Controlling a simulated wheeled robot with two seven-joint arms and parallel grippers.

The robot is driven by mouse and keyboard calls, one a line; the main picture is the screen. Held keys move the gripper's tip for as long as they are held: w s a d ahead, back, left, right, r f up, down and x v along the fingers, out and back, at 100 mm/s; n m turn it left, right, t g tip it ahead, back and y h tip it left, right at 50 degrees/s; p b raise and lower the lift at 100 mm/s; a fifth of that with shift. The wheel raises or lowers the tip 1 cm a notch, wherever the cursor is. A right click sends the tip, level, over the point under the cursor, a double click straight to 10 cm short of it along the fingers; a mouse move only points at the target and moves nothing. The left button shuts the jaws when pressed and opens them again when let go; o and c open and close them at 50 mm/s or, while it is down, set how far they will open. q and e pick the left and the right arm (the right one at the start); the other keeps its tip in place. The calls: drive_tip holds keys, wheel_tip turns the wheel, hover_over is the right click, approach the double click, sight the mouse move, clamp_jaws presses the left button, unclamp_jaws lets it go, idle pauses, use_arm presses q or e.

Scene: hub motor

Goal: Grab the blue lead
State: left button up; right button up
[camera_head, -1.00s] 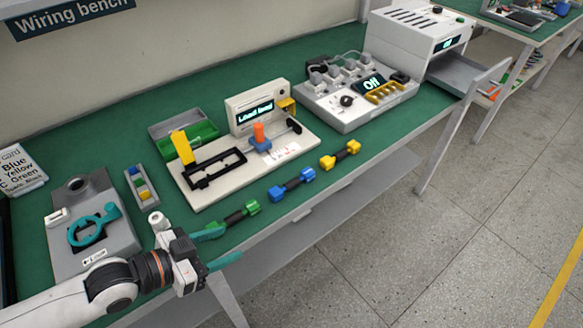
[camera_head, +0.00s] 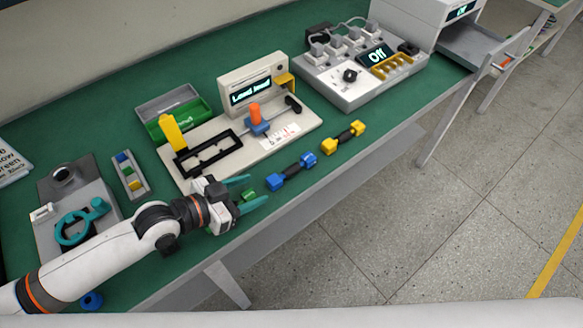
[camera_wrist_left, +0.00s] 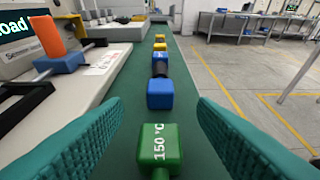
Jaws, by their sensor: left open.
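The blue lead (camera_head: 291,171) lies on the green bench top near the front edge, two blue blocks joined by a dark middle. It also shows in the left wrist view (camera_wrist_left: 160,94), straight ahead and beyond the green lead. My left gripper (camera_head: 258,190) is open, its teal fingers pointing toward the blue lead. The green lead (camera_head: 248,194), partly hidden by the gripper, has its end block marked "150 °C" (camera_wrist_left: 159,145) between and just ahead of the fingers. The yellow lead (camera_head: 343,138) lies beyond the blue one. My right gripper is not in view.
A white fixture (camera_head: 216,165) with a black frame, orange-topped slider and display stands behind the leads. A control box (camera_head: 350,88) reading "Off" is farther back. A teal-handled device (camera_head: 78,222) and small block tray (camera_head: 130,176) are left. The bench's front edge is close.

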sight(268, 183)
use_arm(q)
drive_tip(key=x, duration=0.4)
drive_tip(key=shift+w+d+r, duration=0.1)
drive_tip(key=shift+w+d, duration=0.1)
drive_tip(key=shift+w, duration=0.05)
drive_tip(key=shift+c, duration=0.4)
drive_tip(key=c, duration=1)
